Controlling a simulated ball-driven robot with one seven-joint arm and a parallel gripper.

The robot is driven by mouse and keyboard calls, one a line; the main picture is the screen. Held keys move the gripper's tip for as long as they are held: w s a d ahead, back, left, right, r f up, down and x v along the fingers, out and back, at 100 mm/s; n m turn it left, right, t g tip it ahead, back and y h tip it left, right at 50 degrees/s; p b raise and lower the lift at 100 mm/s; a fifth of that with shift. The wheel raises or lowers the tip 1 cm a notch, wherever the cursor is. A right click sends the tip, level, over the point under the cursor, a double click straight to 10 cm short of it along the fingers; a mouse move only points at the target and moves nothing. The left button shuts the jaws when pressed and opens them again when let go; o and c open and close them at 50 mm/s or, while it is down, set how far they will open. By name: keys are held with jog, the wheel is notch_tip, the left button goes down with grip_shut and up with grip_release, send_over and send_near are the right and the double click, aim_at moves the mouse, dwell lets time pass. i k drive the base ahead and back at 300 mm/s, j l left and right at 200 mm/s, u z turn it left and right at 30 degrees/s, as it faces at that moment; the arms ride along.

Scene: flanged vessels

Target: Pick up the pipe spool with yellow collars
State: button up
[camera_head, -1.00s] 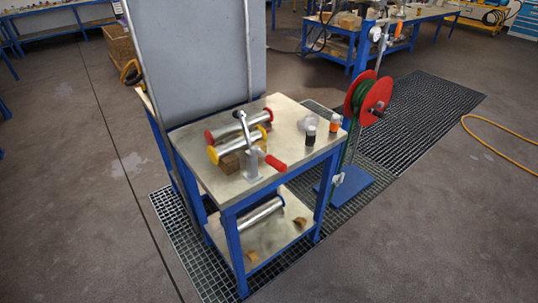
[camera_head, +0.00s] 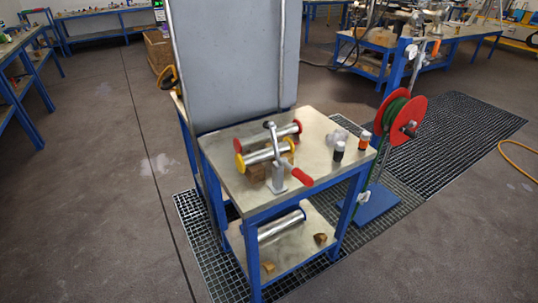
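The pipe spool with yellow collars (camera_head: 262,154) lies on the top of a blue-legged metal table (camera_head: 231,182). It is a silver tube with a yellow collar at each end, and it seems to rest on brown blocks (camera_head: 257,173). A similar spool with red collars (camera_head: 257,137) lies just behind it, roughly parallel. A clamp-like tool with a red handle (camera_head: 299,177) stands in front and hides part of the yellow-collared spool. My gripper is not in view.
A grey panel (camera_head: 232,60) stands behind the table. Small bottles (camera_head: 338,152) stand at the table's right. A red reel (camera_head: 399,117) on a blue base is to the right. Another spool (camera_head: 282,225) lies on the lower shelf. Floor in front and left is open.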

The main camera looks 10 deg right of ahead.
aim_at(242, 163)
jog(key=i+j+z, duration=0.1)
jog(key=z, duration=0.3)
jog(key=j+z, duration=0.15)
jog(key=z, duration=0.3)
jog(key=i+j+z, duration=0.15)
jog(key=j+z, duration=0.3)
jog(key=j, duration=0.65)
jog(key=j+z, duration=0.4)
jog(key=j, duration=1.45)
jog(key=k+j+z, duration=0.1)
jog(key=j, duration=0.65)
jog(key=k+j, duration=0.1)
jog(key=j, duration=1.4)
jog(key=k+z, duration=0.05)
